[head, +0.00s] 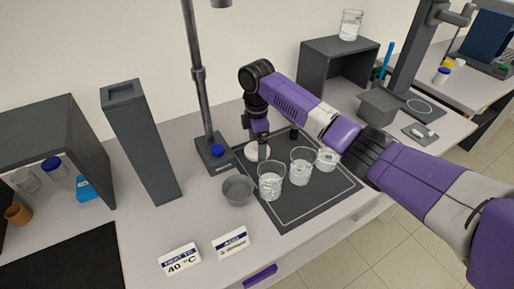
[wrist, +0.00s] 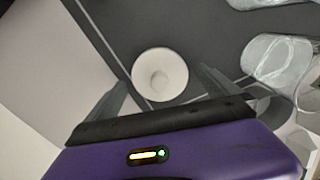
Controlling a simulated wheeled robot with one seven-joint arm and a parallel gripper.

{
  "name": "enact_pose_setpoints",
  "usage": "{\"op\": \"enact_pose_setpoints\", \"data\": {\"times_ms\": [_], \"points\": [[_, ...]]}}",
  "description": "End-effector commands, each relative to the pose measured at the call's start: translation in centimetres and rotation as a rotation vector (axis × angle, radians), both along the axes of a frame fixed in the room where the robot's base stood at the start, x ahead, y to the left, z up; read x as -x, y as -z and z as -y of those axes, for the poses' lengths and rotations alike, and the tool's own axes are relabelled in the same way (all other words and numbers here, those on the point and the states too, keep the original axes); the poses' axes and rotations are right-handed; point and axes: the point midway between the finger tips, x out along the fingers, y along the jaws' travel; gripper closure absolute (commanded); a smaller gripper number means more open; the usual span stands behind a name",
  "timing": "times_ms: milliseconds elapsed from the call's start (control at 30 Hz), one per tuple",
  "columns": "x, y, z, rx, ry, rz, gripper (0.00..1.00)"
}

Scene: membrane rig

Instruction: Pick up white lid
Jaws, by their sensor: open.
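The white lid (head: 257,151) is a small round disc lying on the dark mat (head: 318,205), near its back left edge. In the wrist view the fingers of my gripper (wrist: 162,80) are apart, one on each side of the lid. Nothing is between them but the view of the lid. I cannot tell the exact height above it.
Several clear beakers (head: 271,186) stand on the mat just in front and to the right. A grey bowl (head: 238,190) sits at the mat's left edge. A stand with a tall pole (head: 201,100) rises close behind on the left. Two label cards (head: 180,260) stand in front.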

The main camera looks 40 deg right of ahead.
Motion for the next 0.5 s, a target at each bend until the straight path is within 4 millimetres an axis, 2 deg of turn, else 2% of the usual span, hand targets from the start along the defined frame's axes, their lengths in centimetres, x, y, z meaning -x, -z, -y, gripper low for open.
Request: {"op": "enact_pose_setpoints", "data": {"times_ms": [233, 267, 500], "points": [[0.01, 0.24, 0.03, 0.0, 0.0, 0.0, 0.0], [0.01, 0.24, 0.03, 0.0, 0.0, 0.0, 0.04], [0.0, 0.22, 0.02, 0.001, 0.0, 0.001, 0.51]]}}
